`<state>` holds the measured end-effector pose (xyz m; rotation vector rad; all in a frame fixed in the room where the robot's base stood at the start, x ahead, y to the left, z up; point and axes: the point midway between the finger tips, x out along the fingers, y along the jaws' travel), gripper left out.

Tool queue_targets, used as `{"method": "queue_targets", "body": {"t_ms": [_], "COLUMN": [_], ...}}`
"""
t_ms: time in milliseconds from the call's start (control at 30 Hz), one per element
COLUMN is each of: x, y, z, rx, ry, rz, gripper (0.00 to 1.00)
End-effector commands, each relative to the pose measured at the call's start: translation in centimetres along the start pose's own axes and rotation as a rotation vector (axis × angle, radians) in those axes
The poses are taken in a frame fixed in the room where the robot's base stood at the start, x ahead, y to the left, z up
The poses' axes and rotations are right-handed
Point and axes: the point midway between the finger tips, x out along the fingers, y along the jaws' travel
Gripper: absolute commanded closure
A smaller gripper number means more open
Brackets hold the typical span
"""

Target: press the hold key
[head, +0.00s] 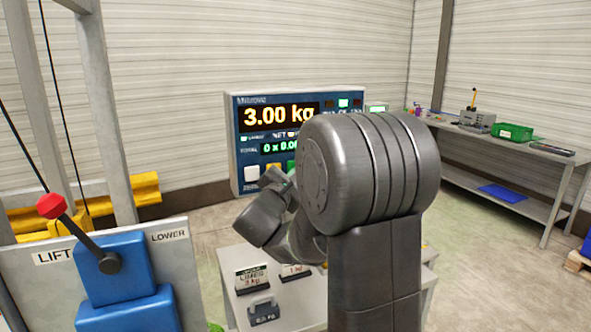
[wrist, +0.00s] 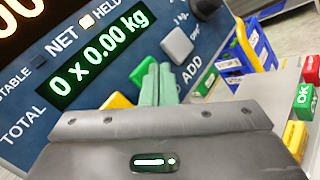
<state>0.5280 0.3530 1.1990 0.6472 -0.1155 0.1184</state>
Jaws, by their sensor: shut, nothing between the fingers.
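A blue weighing panel (head: 240,110) reads 3.00 kg, with 0 x 0.00 kg on its total line. The wrist view shows its face (wrist: 60,80) close up and tilted. Under the displays I see a yellow key (wrist: 117,100), a green key (wrist: 207,84) and a pale grey key (wrist: 178,45) near ADD. I cannot read which is the hold key.
A workbench (head: 500,140) with a green bin (head: 512,132) is at the right. My arm hides part of the panel.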

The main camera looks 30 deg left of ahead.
Motion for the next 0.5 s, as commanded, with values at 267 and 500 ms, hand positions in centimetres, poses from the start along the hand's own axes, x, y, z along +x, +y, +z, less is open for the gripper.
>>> {"method": "queue_targets", "body": {"t_ms": [267, 500], "x": [-0.9, -1.1], "y": [-0.7, -0.8], "z": [0.5, 0.8], "rx": [0.001, 0.001], "ry": [-0.001, 0.0], "rz": [0.0, 0.0], "gripper": [1.0, 1.0]}}
